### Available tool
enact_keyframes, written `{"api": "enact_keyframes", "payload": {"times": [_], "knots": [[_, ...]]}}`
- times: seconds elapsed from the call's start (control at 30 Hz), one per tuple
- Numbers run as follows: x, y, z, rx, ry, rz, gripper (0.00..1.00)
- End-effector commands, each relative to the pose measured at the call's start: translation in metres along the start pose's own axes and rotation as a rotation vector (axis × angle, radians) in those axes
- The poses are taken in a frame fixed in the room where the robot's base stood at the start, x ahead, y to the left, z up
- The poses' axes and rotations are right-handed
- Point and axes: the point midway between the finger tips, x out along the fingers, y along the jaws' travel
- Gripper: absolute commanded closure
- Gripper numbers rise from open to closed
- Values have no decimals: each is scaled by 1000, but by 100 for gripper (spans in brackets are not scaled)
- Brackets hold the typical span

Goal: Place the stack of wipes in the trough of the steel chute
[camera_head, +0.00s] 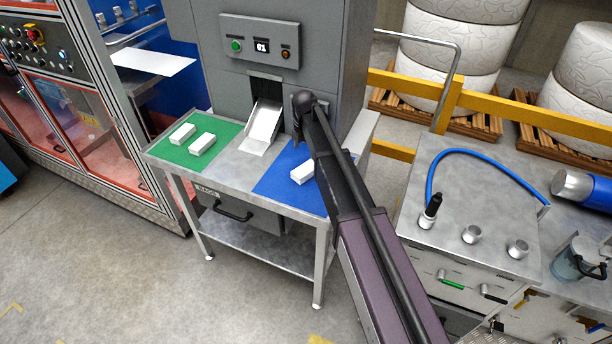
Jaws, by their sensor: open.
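The steel chute (255,146) slopes out of the grey machine onto the middle of the table. Its trough looks bright and pale, and I cannot make out a separate stack in it. Three white blocks look like stacks of wipes. One stack (302,173) lies on the blue area, partly hidden by my arm. Another stack (183,132) and a third stack (202,144) lie on the green area at the left. My gripper (298,146) is at the dark arm end, right of the chute and near the blue-area stack. Its fingers are small, dark and hard to make out; it appears empty.
The steel table (240,165) has a green mat (222,131) and a blue mat (273,183). A control box (260,45) reading 01 sits above the chute. A steel bench (470,195) with a blue hose stands right. Yellow rails (500,105) stand behind. Floor at left front is clear.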

Motion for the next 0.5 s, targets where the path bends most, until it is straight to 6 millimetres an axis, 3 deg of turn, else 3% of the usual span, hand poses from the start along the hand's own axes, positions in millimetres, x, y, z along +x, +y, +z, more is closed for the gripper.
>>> {"api": "enact_keyframes", "payload": {"times": [0.2, 0.5], "knots": [[20, 0, 0, 0, 0, 0, 0], [27, 0, 1, 1, 0, 0, 0]]}}
